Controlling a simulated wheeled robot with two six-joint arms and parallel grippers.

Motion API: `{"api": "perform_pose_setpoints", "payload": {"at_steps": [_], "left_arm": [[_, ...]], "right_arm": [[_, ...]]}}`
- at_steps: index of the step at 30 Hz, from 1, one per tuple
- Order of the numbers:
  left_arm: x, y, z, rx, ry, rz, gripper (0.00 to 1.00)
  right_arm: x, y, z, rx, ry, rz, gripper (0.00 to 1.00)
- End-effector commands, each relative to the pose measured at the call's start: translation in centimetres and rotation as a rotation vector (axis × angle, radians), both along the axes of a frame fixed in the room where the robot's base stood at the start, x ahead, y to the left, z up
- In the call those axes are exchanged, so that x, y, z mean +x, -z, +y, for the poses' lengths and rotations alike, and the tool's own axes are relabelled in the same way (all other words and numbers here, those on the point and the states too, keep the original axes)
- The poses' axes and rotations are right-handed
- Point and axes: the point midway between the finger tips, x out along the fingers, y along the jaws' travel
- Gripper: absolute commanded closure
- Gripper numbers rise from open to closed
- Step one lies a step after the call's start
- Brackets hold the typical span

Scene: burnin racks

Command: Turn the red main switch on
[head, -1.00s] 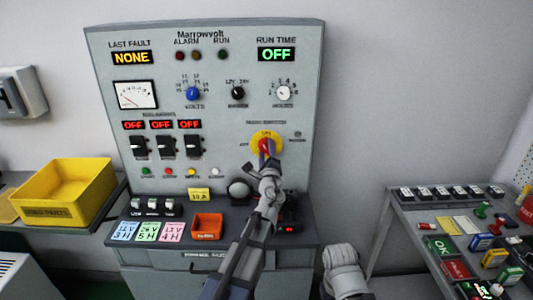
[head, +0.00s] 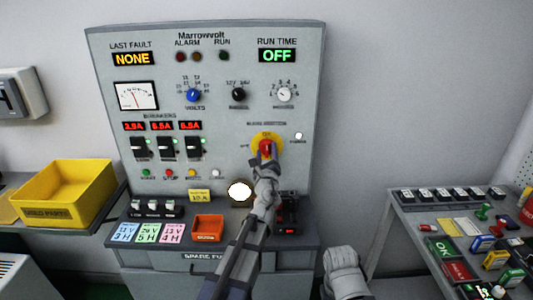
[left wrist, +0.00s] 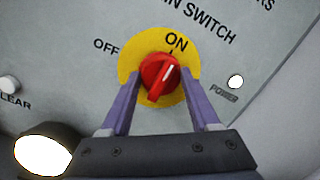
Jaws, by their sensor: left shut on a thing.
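The red main switch (head: 265,147) is a round knob on a yellow plate (left wrist: 180,42) at the lower right of the grey panel. In the left wrist view the red knob (left wrist: 157,84) has its white pointer line tilted up toward the ON label. My left gripper (left wrist: 160,80) has one finger on each side of the knob and is shut on it. In the head view my left gripper (head: 265,158) hides the lower part of the yellow plate.
The POWER lamp (head: 298,136) and a round lamp (head: 240,191) below the panel glow white. The breaker displays (head: 162,126) show red current readings. The RUN TIME display (head: 277,55) reads OFF. An orange bin (head: 208,228) sits on the ledge left of my arm.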

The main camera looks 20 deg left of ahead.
Motion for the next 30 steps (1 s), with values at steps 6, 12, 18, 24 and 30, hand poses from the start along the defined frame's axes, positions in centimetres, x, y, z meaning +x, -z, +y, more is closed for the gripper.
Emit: {"api": "perform_pose_setpoints", "payload": {"at_steps": [6,12,18,24,30], "left_arm": [[-0.03,0.04,-0.05,0.003,0.001,0.002,0.93],[-0.03,0.04,-0.05,0.002,0.001,0.001,0.27],[-0.03,0.02,-0.02,0.001,0.001,0.001,0.08],[-0.05,0.02,-0.01,0.001,0.000,0.000,0.08],[-1.02,0.19,-0.28,0.000,0.001,0.000,0.08]], "right_arm": [[0.00,0.03,0.00,0.000,0.000,0.000,1.00],[0.00,0.03,0.00,0.000,0.000,0.000,1.00],[0.00,0.02,0.00,0.000,0.000,0.000,1.00],[0.00,0.02,0.00,0.000,0.000,0.000,1.00],[0.00,0.19,0.00,0.000,0.000,0.000,1.00]]}}
